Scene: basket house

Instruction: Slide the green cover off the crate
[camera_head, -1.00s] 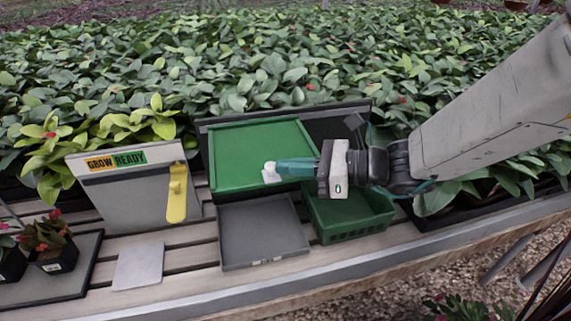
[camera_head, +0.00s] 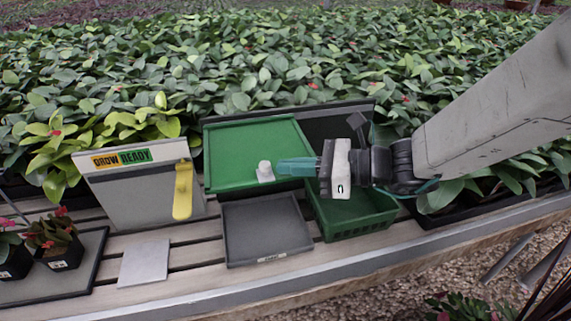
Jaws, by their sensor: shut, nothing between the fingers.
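The flat green cover (camera_head: 240,150) with a raised rim lies over the left and middle of the dark crate (camera_head: 335,120). The crate's back right part shows uncovered beyond the cover's right edge. A small white knob (camera_head: 265,172) stands on the cover near its front right. My gripper (camera_head: 280,167) reaches in from the right with its teal fingers shut and empty. The fingertips are just right of the knob, with a small gap in the picture. The gripper and wrist hide part of the crate's right side.
A dark grey tray (camera_head: 240,240) lies in front of the cover, with a green basket (camera_head: 355,226) to its right. A grey box with a yellow handle (camera_head: 183,190) stands close to the left.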

